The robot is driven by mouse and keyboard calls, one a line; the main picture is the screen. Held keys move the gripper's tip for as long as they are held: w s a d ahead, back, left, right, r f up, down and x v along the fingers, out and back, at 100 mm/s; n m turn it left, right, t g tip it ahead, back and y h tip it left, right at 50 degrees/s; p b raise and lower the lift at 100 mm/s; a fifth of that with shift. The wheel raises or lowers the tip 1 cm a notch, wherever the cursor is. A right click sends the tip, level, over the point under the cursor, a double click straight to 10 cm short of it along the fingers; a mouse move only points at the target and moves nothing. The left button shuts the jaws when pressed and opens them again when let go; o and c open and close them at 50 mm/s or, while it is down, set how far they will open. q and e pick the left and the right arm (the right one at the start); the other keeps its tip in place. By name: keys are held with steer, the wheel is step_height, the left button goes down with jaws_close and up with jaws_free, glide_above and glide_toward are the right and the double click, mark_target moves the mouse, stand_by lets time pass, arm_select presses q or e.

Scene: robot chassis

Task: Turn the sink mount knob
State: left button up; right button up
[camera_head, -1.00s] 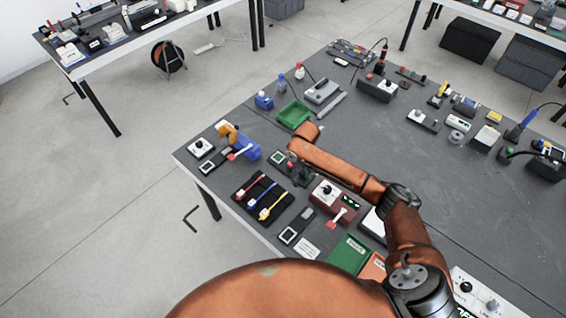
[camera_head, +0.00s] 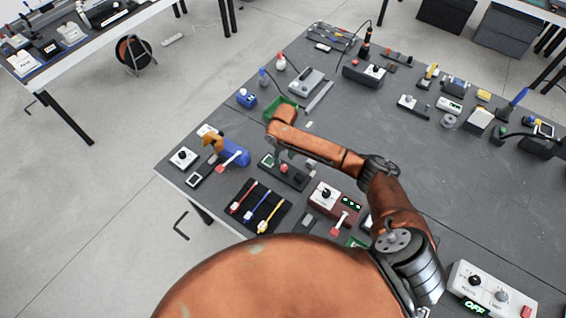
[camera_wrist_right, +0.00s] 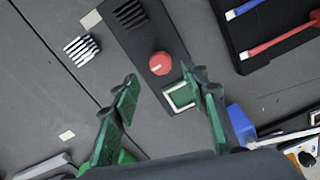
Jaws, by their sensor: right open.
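The sink mount is a dark board (camera_head: 296,178) near the table's left edge. In the wrist view it shows as a black strip (camera_wrist_right: 137,45) with black fins, a red knob (camera_wrist_right: 161,63) with a pale mark, and a green square with a white frame (camera_wrist_right: 181,96). The red knob also shows in the head view (camera_head: 284,168). My right gripper (camera_wrist_right: 161,78) is open and empty, its green-padded fingers apart, with the knob showing just beyond the gap between the tips. I cannot tell its height above the board. My left gripper is not in view.
A black tray with coloured tools (camera_head: 272,228) lies in front of the board. A blue item (camera_head: 236,148) stands left of it. A red box with a black knob (camera_head: 322,195) sits to the right. The table's middle is clear.

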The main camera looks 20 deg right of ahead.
mark_target(284, 167)
step_height(284, 167, down, 4)
steer(key=shift+w+a+f, duration=0.1)
steer(key=shift+a, duration=0.05)
steer(key=shift+f, duration=0.6)
steer(key=c, duration=0.7)
jaws_close()
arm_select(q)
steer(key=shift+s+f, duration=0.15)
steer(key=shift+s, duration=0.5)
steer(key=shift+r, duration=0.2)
